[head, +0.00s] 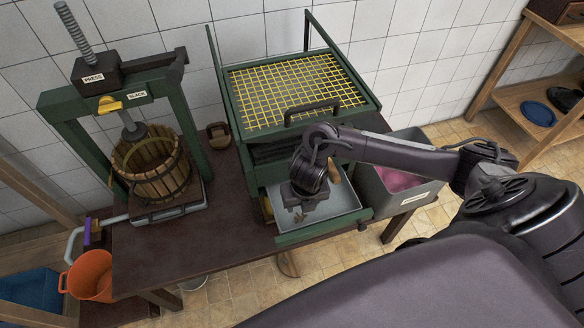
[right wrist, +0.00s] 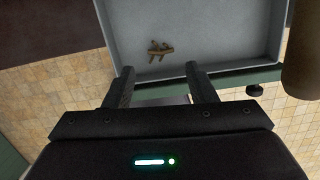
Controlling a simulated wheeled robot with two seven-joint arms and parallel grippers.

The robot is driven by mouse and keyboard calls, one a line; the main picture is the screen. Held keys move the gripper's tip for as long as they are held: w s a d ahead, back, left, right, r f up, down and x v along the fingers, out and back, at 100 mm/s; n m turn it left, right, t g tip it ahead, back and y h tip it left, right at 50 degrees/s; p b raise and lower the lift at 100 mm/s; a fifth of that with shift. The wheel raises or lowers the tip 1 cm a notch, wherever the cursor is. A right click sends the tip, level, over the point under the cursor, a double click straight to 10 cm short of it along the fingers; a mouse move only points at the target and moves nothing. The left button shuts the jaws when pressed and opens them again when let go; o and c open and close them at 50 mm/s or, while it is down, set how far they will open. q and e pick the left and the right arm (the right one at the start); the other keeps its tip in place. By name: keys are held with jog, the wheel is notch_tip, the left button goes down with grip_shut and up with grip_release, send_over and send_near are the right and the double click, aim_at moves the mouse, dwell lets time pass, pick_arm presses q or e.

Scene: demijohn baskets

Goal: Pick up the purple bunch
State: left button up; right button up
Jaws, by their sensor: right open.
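No clear purple bunch shows in either view. A pink-purple mass (head: 398,179) lies inside a grey bin (head: 408,200) right of the green machine; I cannot tell whether it is a bunch. My right gripper (head: 301,208) is over the pulled-out grey drawer (head: 338,219) at the base of the machine. In the right wrist view the right gripper (right wrist: 160,70) has its fingers apart with nothing between them. A small brown, branched piece like a stem (right wrist: 160,50) lies on the drawer floor just ahead of the fingertips. My left gripper is out of view.
The green machine (head: 320,130) carries a yellow mesh (head: 295,88). A press with a slatted wooden basket (head: 152,165) stands left on the brown table (head: 200,254). An orange bucket (head: 92,275) is at lower left. The table's front middle is clear.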

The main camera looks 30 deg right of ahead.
aim_at(301, 217)
notch_tip(301, 217, down, 4)
jog(key=shift+s+f, duration=0.15)
jog(key=shift+f, duration=0.1)
jog(key=shift+w+d+f, duration=0.1)
jog(key=shift+w+f, duration=0.05)
jog(key=shift+f, duration=0.5)
jog(key=shift+w+f, duration=0.15)
jog(key=shift+f, duration=0.45)
jog(key=shift+w+f, duration=0.1)
jog(key=shift+f, duration=0.2)
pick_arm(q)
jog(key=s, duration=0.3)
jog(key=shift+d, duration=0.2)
pick_arm(e)
jog(key=shift+r, duration=0.1)
jog(key=c, duration=1.1)
